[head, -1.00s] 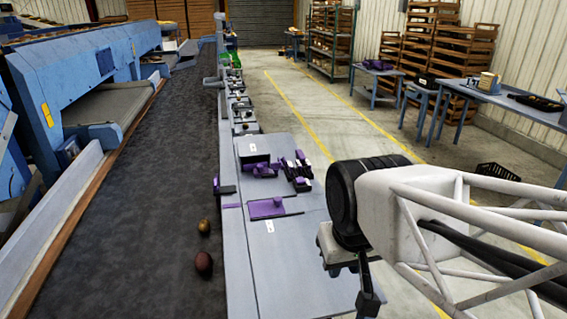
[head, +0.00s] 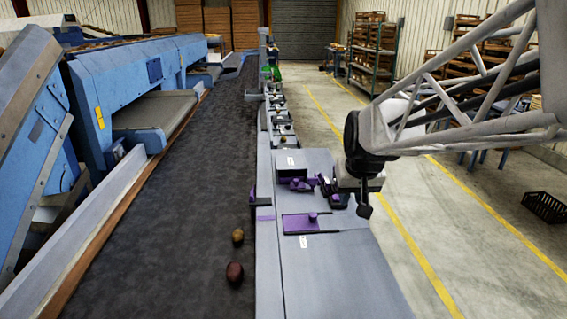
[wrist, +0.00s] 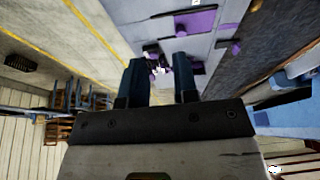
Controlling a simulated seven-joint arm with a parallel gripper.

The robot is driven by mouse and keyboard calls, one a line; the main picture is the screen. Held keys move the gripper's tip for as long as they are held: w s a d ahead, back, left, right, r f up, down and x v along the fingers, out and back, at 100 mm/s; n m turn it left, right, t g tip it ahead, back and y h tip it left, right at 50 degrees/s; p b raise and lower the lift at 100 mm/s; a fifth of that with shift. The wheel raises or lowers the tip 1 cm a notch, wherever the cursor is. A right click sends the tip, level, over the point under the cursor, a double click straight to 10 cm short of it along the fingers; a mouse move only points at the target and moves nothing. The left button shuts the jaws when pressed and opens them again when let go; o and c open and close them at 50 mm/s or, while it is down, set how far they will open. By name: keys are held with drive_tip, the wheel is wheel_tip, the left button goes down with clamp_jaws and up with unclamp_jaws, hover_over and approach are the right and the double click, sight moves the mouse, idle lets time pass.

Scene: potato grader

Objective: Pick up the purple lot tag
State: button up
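Several purple things lie on the grey bench beside the belt, and I cannot tell which is the lot tag. A flat purple plate with a knob (head: 300,223) lies nearest; it also shows in the wrist view (wrist: 197,22). Behind it is a cluster of purple and black pieces (head: 328,190), partly hidden by my fingers in the wrist view. A thin purple strip (head: 265,218) lies at the bench's left edge. My gripper (head: 364,205) hangs at the bench's right side, apart from these. In the wrist view my gripper (wrist: 160,70) has its fingers spread, with nothing held.
A grey box (head: 290,163) stands behind the purple cluster. Two potatoes (head: 235,270) lie on the dark belt (head: 170,210) left of the bench. A black crate (head: 545,207) stands on the floor at right.

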drive_tip(key=w+d+f, duration=0.2)
drive_tip(key=w+f, duration=0.2)
drive_tip(key=w, duration=0.7)
drive_tip(key=w+d+f+t, duration=0.1)
drive_tip(key=w+f, duration=0.3)
drive_tip(key=w, duration=0.7)
drive_tip(key=w+d+f+t, duration=0.1)
drive_tip(key=w+d+f, duration=0.3)
drive_tip(key=w, duration=0.8)
drive_tip(key=shift+d+f, duration=0.1)
drive_tip(key=shift+f, duration=0.1)
drive_tip(key=shift+x, duration=1.25)
drive_tip(key=shift+w+f, duration=0.1)
drive_tip(key=shift+x, duration=2.45)
drive_tip(key=shift+d, duration=0.1)
drive_tip(key=shift+c, duration=0.4)
clamp_jaws()
